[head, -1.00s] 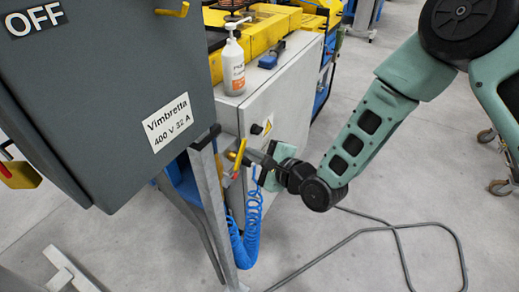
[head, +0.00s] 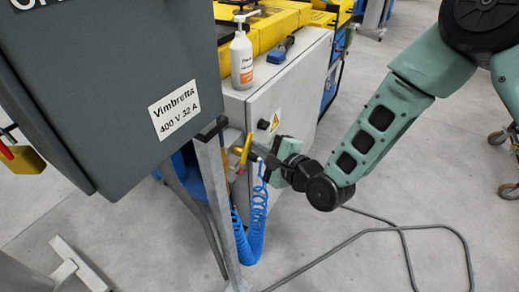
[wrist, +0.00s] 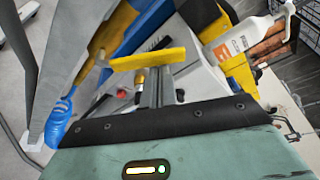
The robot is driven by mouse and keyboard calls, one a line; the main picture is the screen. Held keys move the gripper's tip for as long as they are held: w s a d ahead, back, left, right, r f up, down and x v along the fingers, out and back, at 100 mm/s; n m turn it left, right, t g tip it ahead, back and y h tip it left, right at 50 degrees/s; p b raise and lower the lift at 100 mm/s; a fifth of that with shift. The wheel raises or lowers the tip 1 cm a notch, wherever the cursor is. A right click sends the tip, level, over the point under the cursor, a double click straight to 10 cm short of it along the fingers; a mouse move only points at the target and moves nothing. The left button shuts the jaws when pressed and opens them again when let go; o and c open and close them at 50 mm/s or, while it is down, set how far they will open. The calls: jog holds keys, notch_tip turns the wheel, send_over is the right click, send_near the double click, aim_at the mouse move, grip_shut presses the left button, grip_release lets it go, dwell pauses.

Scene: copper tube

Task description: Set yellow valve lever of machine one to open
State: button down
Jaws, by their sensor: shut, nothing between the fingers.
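The yellow valve lever (head: 246,149) is on the valve beside the grey metal post, and it stands steeply, leaning slightly to the right at its top. In the wrist view the lever (wrist: 150,60) is a yellow bar lying across the picture just beyond my fingertips. My gripper (head: 257,152) is right of the lever and very near it. Its fingers (wrist: 154,88) are shut together with nothing between them. I cannot tell whether the fingertips touch the lever. The valve body is partly hidden behind the lever and the fingers.
The dark grey cabinet (head: 120,70) labelled Vimbretta stands at left, above the post (head: 212,185). A blue coiled hose (head: 257,215) hangs below the valve. A light grey box (head: 300,85) behind carries a white pump bottle (head: 241,58). Open floor (head: 420,200) lies right.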

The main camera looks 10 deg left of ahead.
jog(key=shift+s, duration=0.1)
jog(key=n+b, duration=0.1)
jog(key=b, duration=0.1)
jog(key=s+n+t+b, duration=0.1)
jog(key=b, duration=0.1)
jog(key=s+r+n+b, duration=0.1)
jog(key=b, duration=0.1)
jog(key=shift+s+a+n+t+y, duration=0.1)
jog(key=shift+a+n+t+y, duration=0.2)
jog(key=shift+a+n, duration=0.1)
jog(key=shift+s+a+r+n+b, duration=0.2)
jog(key=shift+s+r+n+b, duration=0.3)
jog(key=shift+n+b, duration=0.7)
jog(key=shift+s+y, duration=0.1)
jog(key=shift+y, duration=0.2)
